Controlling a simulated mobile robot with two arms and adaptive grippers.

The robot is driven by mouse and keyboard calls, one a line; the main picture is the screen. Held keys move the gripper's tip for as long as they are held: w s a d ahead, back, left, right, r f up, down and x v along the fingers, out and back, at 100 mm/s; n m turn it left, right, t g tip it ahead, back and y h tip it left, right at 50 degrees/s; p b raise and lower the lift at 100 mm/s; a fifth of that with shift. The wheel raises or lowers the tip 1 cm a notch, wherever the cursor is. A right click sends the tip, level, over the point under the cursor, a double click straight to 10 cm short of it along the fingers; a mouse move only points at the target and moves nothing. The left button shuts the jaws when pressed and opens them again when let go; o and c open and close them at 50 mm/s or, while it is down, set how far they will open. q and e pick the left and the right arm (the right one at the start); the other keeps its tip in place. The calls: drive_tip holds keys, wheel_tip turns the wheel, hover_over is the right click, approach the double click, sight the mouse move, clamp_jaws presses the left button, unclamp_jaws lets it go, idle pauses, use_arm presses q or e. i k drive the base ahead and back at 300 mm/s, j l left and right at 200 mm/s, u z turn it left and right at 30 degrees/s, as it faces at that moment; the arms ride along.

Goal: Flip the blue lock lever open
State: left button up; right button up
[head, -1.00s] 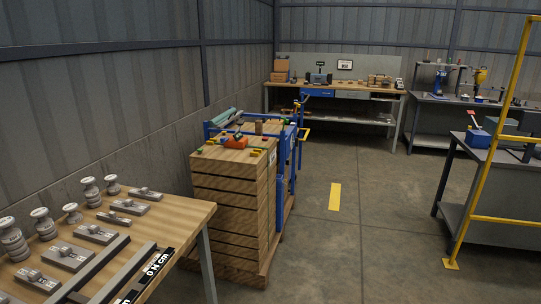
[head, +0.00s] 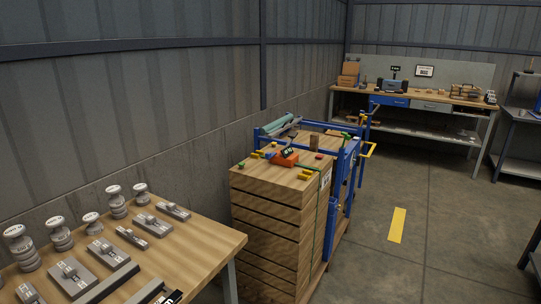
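A stack of wooden boards (head: 275,215) stands in the middle of the head view. On its top lies an orange device (head: 284,160) with a small blue part (head: 270,155) at its left end. I cannot tell at this size whether that part is the blue lock lever, or how any lever stands. A blue metal frame (head: 341,185) stands at the stack's right and back, with a yellow handle (head: 367,150). Neither of my grippers is in view.
A wooden table (head: 215,247) with grey weights and metal blocks is at the front left. A workbench (head: 432,93) with a blue drawer stands at the back wall. The concrete floor right of the stack is clear, with a yellow stripe (head: 397,225).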

sight(268, 154)
drive_tip(key=i+l+u, duration=0.1)
drive_tip(key=i+l, duration=0.35)
drive_tip(key=i, duration=0.3)
drive_tip(key=i+l+u, duration=0.1)
drive_tip(key=i+l, duration=0.45)
drive_tip(key=i, duration=0.2)
drive_tip(key=i+l, duration=0.6)
drive_tip(key=i, duration=0.15)
drive_tip(key=j+u, duration=0.05)
